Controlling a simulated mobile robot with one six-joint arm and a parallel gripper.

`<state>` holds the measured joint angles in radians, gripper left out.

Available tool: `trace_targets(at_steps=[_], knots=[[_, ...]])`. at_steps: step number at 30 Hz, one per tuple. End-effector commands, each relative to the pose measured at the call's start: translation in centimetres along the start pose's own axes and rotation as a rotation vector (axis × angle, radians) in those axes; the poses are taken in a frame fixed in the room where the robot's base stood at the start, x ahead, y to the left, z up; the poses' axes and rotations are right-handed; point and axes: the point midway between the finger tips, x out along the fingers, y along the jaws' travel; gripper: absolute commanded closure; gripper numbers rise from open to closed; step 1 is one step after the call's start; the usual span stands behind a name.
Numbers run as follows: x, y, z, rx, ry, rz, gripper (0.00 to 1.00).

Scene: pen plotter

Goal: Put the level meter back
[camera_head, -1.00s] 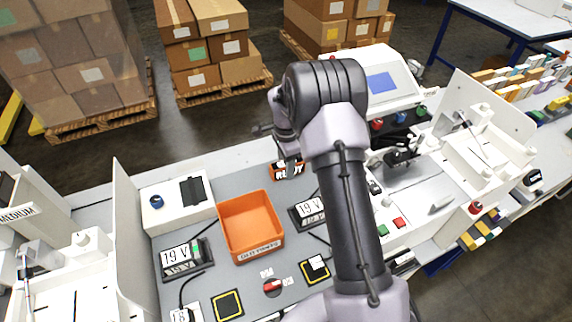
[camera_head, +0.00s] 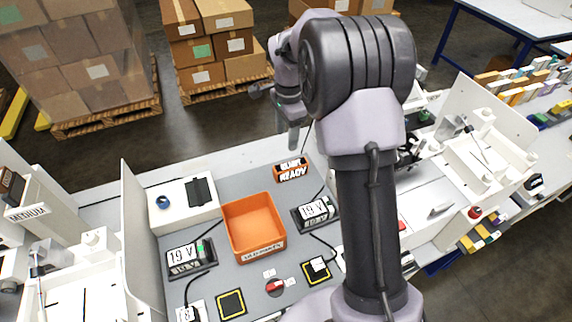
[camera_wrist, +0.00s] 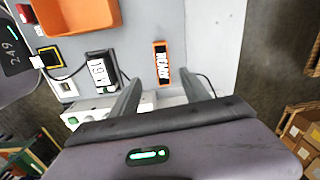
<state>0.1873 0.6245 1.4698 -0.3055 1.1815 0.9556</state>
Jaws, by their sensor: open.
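No object is plainly marked as the level meter, and I cannot tell which it is. One black "19 V" display unit (camera_head: 315,211) stands right of the orange tray (camera_head: 253,227); the wrist view also shows it (camera_wrist: 101,72). A second "19 V" unit (camera_head: 190,258) stands left of the tray. An orange-framed block reading "READY" (camera_head: 291,169) stands near the bench's back edge; it also shows in the wrist view (camera_wrist: 162,63). My gripper (camera_head: 293,140) is above and behind this block, open and empty. Its two fingers (camera_wrist: 160,85) are apart in the wrist view, clear of the block.
A white box with a blue knob (camera_head: 182,204) is at the back left. A red knob (camera_head: 275,286) and yellow-edged black pads (camera_head: 231,304) lie in front of the tray. A white upright panel (camera_head: 140,230) bounds the left side. Cables run between units.

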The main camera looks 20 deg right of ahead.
Motion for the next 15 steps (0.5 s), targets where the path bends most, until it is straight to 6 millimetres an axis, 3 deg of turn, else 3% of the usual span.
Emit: trace_targets(at_steps=[1, 3, 7, 9, 12, 15], knots=[[-3.6, 1.2, 1.6, -0.076, 0.0, -0.046, 0.46], [-8.7, 4.5, 4.5, -0.238, 0.003, -0.119, 0.46], [-15.2, 12.7, 9.8, -0.549, 0.031, -0.265, 0.46], [-16.7, 17.4, 12.1, -0.706, 0.059, -0.338, 0.46], [-16.8, 22.8, 14.4, -0.887, 0.102, -0.422, 0.46], [-16.0, 26.1, 15.7, -1.006, 0.137, -0.476, 0.46]])
